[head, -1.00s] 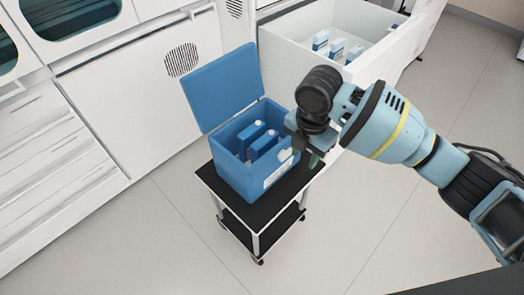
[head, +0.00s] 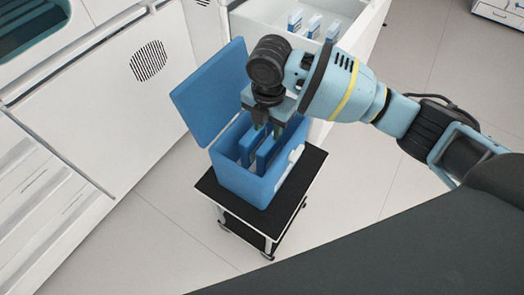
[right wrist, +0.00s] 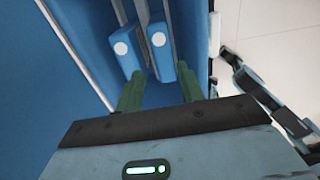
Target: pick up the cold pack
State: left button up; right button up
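Two blue cold packs with white round caps stand side by side in an open blue cooler box (head: 232,178). One is the left cold pack (head: 247,145), the other the right cold pack (head: 267,152). In the right wrist view the left pack (right wrist: 123,45) and right pack (right wrist: 160,48) lie ahead of the fingers. My right gripper (head: 266,130) is over the box opening, pointing down. Its green fingers (right wrist: 161,90) are apart, with the right pack's near end in line with the gap; I cannot tell whether they surround it. My left gripper is not in view.
The box stands on a small black-topped cart (head: 305,165), its lid (head: 212,92) raised at the back left. Behind is a white open drawer (head: 362,30) with several more packs (head: 314,24). White cabinets line the left. The floor is clear on the right.

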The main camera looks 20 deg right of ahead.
aim_at(270, 141)
jog(key=shift+s+f, duration=0.1)
jog(key=shift+f, duration=0.15)
jog(key=shift+d+f, duration=0.1)
jog(key=shift+f, duration=0.75)
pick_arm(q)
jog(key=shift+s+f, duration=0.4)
pick_arm(e)
jog(key=shift+f, duration=0.35)
notch_tip(270, 141, down, 4)
jog(key=shift+d+b, duration=0.15)
jog(key=shift+b, duration=0.65)
jog(key=shift+f, duration=0.5)
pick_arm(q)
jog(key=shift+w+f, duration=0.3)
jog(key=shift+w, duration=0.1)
pick_arm(e)
jog(key=c, duration=0.8)
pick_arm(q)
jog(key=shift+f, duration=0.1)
pick_arm(e)
jog(key=shift+r, duration=0.1)
grip_shut()
